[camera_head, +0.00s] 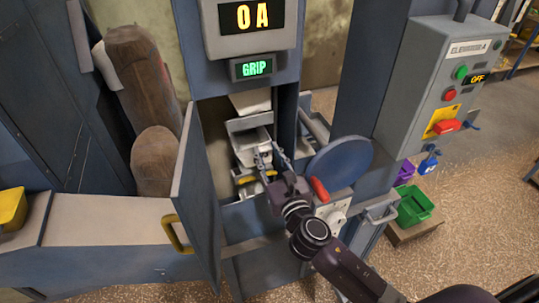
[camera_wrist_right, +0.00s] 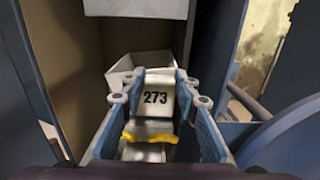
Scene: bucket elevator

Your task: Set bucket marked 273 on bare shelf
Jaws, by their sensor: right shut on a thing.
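The bucket marked 273 (camera_wrist_right: 156,97) is a pale grey bucket inside the open elevator housing. In the head view it is the pale bucket (camera_head: 248,143) in the opening, below another white bucket (camera_head: 250,102). My right gripper (camera_head: 269,158) reaches into the opening from the lower right. In the wrist view its two fingers (camera_wrist_right: 160,98) stand on either side of the numbered face, shut on the bucket. A yellow strip (camera_wrist_right: 150,138) crosses in front, below the number. A pale ledge (camera_head: 105,220) at left is bare; I cannot tell whether it is the named shelf. My left gripper is out of view.
The blue door (camera_head: 196,195) with a yellow handle (camera_head: 177,232) stands open left of the opening. A round blue disc (camera_head: 340,163) and red lever (camera_head: 320,189) are close on the right. The lit sign (camera_head: 254,68) reads GRIP. A control box (camera_head: 440,85) shows OFF.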

